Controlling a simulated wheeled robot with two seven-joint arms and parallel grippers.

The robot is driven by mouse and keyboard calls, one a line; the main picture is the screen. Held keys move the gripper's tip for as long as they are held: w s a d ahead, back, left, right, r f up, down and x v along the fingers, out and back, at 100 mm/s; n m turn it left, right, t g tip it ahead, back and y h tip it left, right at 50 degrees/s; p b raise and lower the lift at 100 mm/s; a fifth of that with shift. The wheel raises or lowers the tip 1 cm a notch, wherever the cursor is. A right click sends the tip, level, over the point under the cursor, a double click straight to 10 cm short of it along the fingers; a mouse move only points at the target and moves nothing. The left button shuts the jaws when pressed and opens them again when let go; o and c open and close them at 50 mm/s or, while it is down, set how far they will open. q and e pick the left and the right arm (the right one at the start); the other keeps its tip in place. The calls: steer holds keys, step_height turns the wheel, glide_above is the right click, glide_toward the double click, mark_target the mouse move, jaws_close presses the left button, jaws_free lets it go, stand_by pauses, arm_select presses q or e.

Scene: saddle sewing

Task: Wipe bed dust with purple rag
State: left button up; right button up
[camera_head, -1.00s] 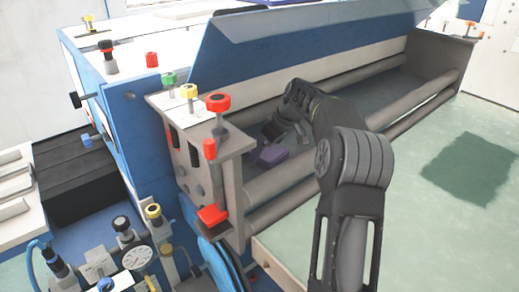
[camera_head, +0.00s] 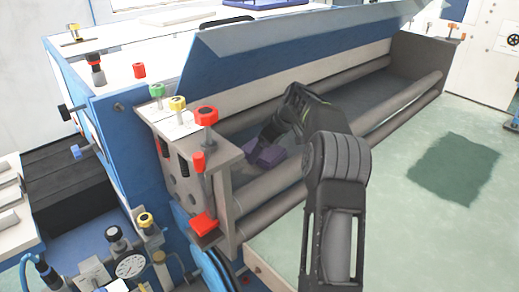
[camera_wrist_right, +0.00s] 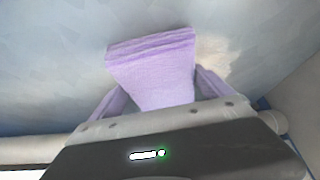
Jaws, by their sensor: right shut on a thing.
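The purple rag (camera_head: 264,156) is in the trough-like bed of the machine, near its left end. In the right wrist view the rag (camera_wrist_right: 155,75) sticks out beyond the gripper as a folded, light purple piece. My right gripper (camera_head: 275,138) is shut on the rag and reaches down into the bed. The bed (camera_head: 350,100) is a grey-blue surface. The wrist view shows the bed (camera_wrist_right: 60,60) behind the rag, with a pale tan patch (camera_wrist_right: 218,58) beside it that may be dust or light. Whether the rag touches the bed is unclear. My left gripper is out of view.
Grey rollers (camera_head: 380,125) run along the bed's front. A bracket with red, yellow and green knobs (camera_head: 205,115) stands at the left end, near my gripper. A tilted blue cover (camera_head: 290,45) hangs behind the bed.

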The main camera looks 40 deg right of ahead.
steer(key=shift+s+d+f, duration=0.1)
steer(key=shift+d+f, duration=0.05)
stand_by(0.5)
steer(key=shift+a+b, duration=1.2)
steer(key=shift+a, duration=0.45)
steer(key=shift+a+r, duration=0.2)
steer(key=shift+a, duration=0.05)
